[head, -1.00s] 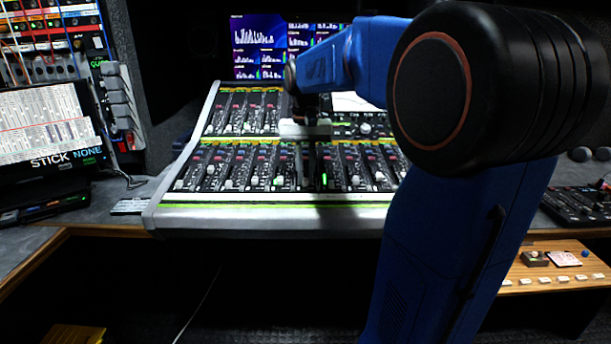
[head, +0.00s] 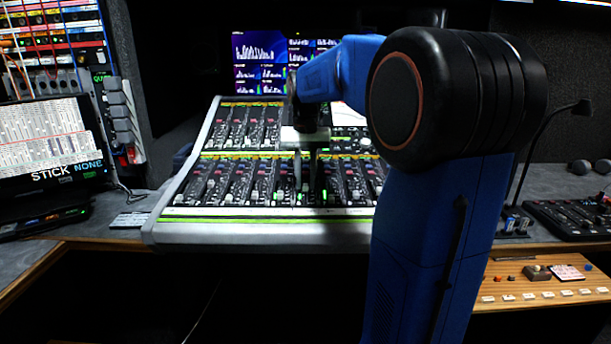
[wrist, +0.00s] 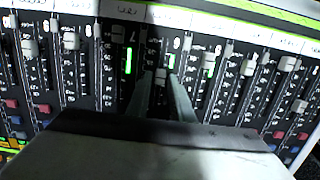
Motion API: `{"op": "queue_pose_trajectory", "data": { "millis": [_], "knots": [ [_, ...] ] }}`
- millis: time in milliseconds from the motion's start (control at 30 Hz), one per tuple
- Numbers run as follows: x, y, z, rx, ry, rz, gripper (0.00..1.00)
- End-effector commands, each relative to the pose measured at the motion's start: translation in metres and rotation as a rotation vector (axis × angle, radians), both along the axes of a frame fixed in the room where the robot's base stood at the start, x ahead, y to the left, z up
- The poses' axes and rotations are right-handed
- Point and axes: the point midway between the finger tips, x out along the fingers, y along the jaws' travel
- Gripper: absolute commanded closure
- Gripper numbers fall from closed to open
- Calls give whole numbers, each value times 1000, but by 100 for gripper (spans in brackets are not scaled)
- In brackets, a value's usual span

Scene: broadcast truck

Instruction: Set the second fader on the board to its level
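The mixing board (head: 250,239) stands at the middle of the head view, with two banks of faders. My gripper (head: 304,186) reaches down over the lower bank, its two fingers pointing at the panel. In the wrist view the fingers of my gripper (wrist: 160,76) are apart, with a small gap. Other fader caps (wrist: 71,41) stand to both sides at differing heights. Green level lights are lit beside some slots. I cannot tell which fader is the second.
A monitor (head: 50,140) stands at the left. A wall screen (head: 262,62) hangs behind the board. A gooseneck lamp (head: 540,135) and a small black panel (head: 570,218) are on the right desk. A wooden shelf (head: 550,303) with buttons lies below. Neighbouring caps are close to the fingers.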

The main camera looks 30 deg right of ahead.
Motion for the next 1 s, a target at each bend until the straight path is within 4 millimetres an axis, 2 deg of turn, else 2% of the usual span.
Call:
{"op": "queue_pose_trajectory", "data": {
  "millis": [167, 267, 800, 1000],
  "knots": [
    [0, 0, 11, -1, -1, 0, 80],
    [1, 0, 26, -1, -3, 0, 80],
    [1, 0, 132, 0, -2, 0, 80],
    [1, 0, 160, -1, -1, 0, 80]
  ]
}}
